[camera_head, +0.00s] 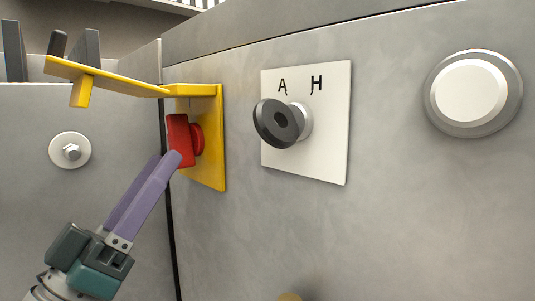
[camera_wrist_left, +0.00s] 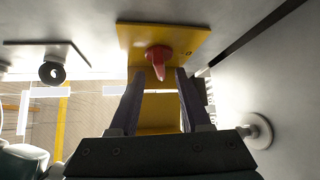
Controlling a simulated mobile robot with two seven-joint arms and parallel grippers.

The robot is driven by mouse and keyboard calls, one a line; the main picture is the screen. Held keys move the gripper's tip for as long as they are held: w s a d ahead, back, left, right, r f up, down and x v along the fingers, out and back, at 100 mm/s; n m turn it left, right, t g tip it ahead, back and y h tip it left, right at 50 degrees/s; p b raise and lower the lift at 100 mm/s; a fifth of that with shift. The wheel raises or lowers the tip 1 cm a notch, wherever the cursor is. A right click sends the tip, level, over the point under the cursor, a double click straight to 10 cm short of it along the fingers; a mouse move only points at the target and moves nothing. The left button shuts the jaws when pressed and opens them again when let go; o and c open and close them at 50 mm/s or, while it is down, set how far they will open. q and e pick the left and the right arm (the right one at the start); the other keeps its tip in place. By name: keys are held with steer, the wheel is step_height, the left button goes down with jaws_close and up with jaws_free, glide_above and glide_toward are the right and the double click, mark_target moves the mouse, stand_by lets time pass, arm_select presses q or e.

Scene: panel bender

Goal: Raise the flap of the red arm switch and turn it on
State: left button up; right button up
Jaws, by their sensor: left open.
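The red switch (camera_head: 183,140) is on a yellow plate (camera_head: 210,150) on the grey panel. Its yellow flap (camera_head: 120,82) is raised and sticks out from the top of the plate. My left gripper (camera_head: 171,157) comes from below with its purple fingers at the red switch. In the left wrist view the fingers (camera_wrist_left: 160,75) are open, one on each side of the tip of the red switch (camera_wrist_left: 158,58). Contact cannot be told. The flap (camera_wrist_left: 158,115) shows beyond and between the fingers there. My right gripper is not in view.
A black selector knob (camera_head: 278,122) on a white plate marked A and H (camera_head: 330,155) is right of the switch. A round white button (camera_head: 470,90) is further right. A round bolt (camera_head: 70,150) is on the left panel.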

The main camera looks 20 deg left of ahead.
arm_select(q)
steer(key=d+v, duration=0.1)
steer(key=v, duration=0.6)
steer(key=shift+s+a+f, duration=0.15)
steer(key=shift+a+f, duration=0.05)
steer(key=shift+a, duration=0.3)
